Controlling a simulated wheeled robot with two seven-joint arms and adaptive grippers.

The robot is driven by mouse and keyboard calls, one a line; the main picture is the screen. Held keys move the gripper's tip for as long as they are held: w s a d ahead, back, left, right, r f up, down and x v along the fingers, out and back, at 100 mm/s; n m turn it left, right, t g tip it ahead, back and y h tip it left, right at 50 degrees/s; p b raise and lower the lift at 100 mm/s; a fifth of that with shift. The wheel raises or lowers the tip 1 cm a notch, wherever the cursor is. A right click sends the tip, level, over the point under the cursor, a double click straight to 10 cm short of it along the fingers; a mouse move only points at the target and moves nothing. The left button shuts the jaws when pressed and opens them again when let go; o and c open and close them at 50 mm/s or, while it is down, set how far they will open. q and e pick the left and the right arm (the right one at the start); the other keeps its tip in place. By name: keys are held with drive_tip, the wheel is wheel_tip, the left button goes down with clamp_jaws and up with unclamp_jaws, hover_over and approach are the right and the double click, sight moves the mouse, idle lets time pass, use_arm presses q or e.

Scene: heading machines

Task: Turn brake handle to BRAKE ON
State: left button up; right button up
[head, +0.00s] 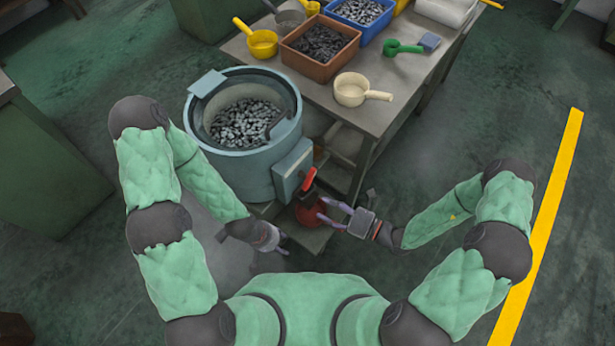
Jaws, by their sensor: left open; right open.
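The brake handle (309,179) is a red lever on a grey-blue box (291,172) on the side of a round drum (243,160). A round red part (308,211) sits just below the lever. My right gripper (323,210) is open, with its fingers at the red round part, just below the lever; I cannot tell whether they touch it. My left gripper (283,246) is open and empty, lower left of the red parts. Any BRAKE ON marking is too small to read.
The drum holds many small metal parts. A work table (392,75) behind it carries an orange-brown bin (320,40), a blue bin (360,12), a cream scoop (352,90), a yellow scoop (262,43) and a green scoop (402,48). The floor on the right is clear, with a yellow line (545,215).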

sight(310, 182)
drive_tip(key=w+a+t+b, duration=0.1)
drive_tip(key=w+a, duration=0.1)
drive_tip(key=w, duration=0.1)
drive_tip(key=w+a+m, duration=0.1)
drive_tip(key=w+a, duration=0.1)
drive_tip(key=w, duration=0.1)
drive_tip(key=w+a+m+t+h+b, duration=0.1)
drive_tip(key=w+a, duration=0.1)
drive_tip(key=shift+w+a+r+t+b, duration=0.25)
drive_tip(key=shift+w+a+t+b, duration=0.05)
drive_tip(key=shift+w+a+b, duration=0.1)
drive_tip(key=shift+c, duration=0.3)
clamp_jaws()
